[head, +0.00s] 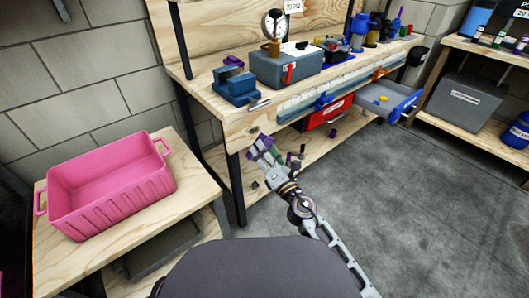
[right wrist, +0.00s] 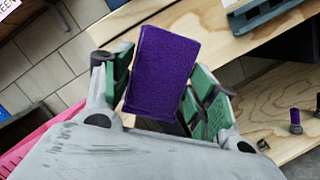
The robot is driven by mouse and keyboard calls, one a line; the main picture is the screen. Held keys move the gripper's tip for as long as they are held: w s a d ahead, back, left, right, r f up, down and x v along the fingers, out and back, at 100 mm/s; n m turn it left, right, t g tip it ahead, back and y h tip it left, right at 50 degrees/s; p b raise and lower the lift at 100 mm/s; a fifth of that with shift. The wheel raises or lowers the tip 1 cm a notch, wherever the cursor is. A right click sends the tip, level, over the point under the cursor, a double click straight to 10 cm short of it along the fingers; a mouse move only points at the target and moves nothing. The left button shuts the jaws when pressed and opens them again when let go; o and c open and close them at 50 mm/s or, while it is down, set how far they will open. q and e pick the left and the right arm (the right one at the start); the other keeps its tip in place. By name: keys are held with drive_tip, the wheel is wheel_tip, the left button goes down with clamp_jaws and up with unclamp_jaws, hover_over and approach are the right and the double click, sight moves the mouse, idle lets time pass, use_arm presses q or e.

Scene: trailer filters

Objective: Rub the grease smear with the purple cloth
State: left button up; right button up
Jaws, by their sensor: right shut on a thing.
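The purple cloth (right wrist: 163,72) is a small, thick rectangular pad. It stands between the green-padded fingers of my right gripper (right wrist: 160,95), which is shut on it. In the head view my right gripper (head: 264,153) holds the cloth in front of the workbench's front edge, below the blue vise. Only a little purple shows there, between the fingers. I cannot make out the grease smear in either view. My left gripper is not in view.
The wooden workbench (head: 228,113) carries a blue vise (head: 236,88), a grey toolbox (head: 287,65) and several tools. A pink bin (head: 110,185) stands on a low table at left. Small purple and dark pieces lie on the lower shelf.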

sight(246, 133)
drive_tip(key=shift+w+a, duration=0.1)
drive_tip(key=shift+w, duration=0.15)
drive_tip(key=shift+w+a, duration=0.8)
drive_tip(key=shift+w, duration=0.25)
drive_tip(key=shift+w+a, duration=0.85)
drive_tip(key=shift+w, duration=0.3)
drive_tip(key=shift+w+a, duration=0.2)
drive_tip(key=shift+w, duration=0.15)
drive_tip(key=shift+w+a, duration=0.35)
drive_tip(key=shift+w, duration=0.1)
idle(0.4)
